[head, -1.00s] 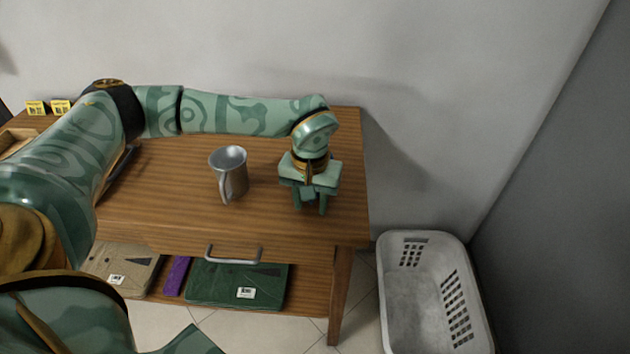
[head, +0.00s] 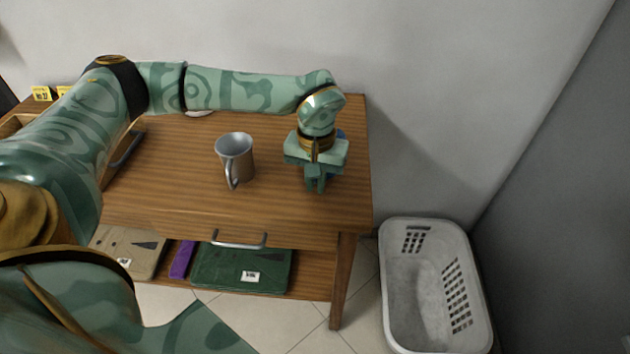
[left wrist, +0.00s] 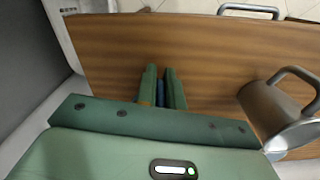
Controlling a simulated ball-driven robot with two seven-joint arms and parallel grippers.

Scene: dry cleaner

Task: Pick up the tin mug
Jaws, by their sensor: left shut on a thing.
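The tin mug (head: 235,150) stands upright on the wooden table, with its handle toward the front. It also shows at the right of the left wrist view (left wrist: 272,108). My left gripper (head: 316,188) is to the right of the mug, apart from it, over the table's right part. Its fingers (left wrist: 161,88) are close together around a small blue thing (left wrist: 160,93), mostly hidden between them. A bit of blue also shows behind the gripper in the head view. The mug is not in the gripper. My right gripper is not in view.
The wooden table (head: 175,165) has a drawer with a metal handle (head: 238,243) at its front. A shelf below holds folded green cloth (head: 225,270), among other items. A white laundry basket (head: 405,285) stands on the floor at right. A wall is behind.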

